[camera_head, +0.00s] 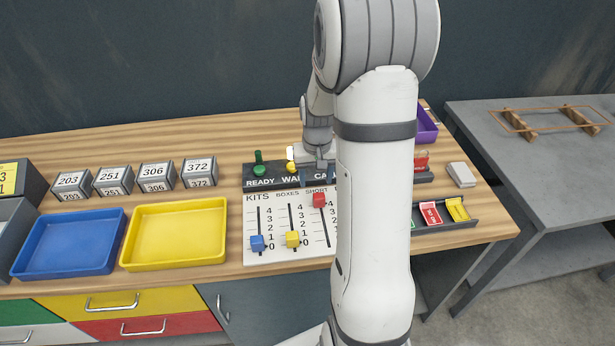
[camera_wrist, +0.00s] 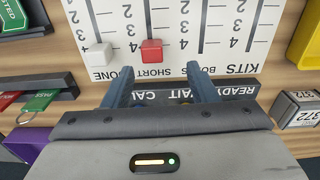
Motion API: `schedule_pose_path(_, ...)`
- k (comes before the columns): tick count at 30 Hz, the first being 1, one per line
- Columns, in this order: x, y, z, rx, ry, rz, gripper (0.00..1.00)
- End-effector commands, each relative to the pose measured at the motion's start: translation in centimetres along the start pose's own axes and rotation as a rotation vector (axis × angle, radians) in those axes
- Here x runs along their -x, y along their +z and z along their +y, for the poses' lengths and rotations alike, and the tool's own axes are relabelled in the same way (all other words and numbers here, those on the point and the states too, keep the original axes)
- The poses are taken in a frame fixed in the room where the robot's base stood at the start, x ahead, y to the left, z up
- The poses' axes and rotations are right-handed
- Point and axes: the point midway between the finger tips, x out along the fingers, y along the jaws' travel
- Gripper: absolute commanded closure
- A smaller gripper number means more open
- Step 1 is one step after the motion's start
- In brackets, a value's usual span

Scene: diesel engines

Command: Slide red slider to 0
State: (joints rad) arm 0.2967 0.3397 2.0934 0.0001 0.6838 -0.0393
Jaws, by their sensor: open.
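The red slider (camera_head: 319,200) sits at the top of the SHORT track, near the 4 end, on the white slider panel (camera_head: 275,254). In the wrist view, the red slider (camera_wrist: 151,51) lies just beyond my fingertips, roughly centred between them. My gripper (camera_wrist: 160,78) is open and empty, its two fingers apart and pointing toward the panel. In the head view, my gripper (camera_head: 319,163) is over the READY/WAIT/CALL strip behind the panel, partly hidden by my arm. The lower right of the panel is hidden behind my arm there.
The blue slider (camera_head: 257,242) and yellow slider (camera_head: 292,239) are low on their tracks. A white slider (camera_wrist: 100,55) is beside the red one. Green (camera_head: 258,163) and yellow (camera_head: 291,166) levers stand behind the panel. A yellow tray (camera_head: 176,264) is to the left.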

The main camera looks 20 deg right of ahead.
Motion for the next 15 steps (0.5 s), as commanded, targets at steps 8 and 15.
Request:
schedule_pose_path(8,-2.7,-1.4,1.4,-0.026,-0.001,-0.027,0.47)
schedule_pose_path(15,-6.1,-1.2,1.3,-0.026,-0.001,-0.029,0.47)
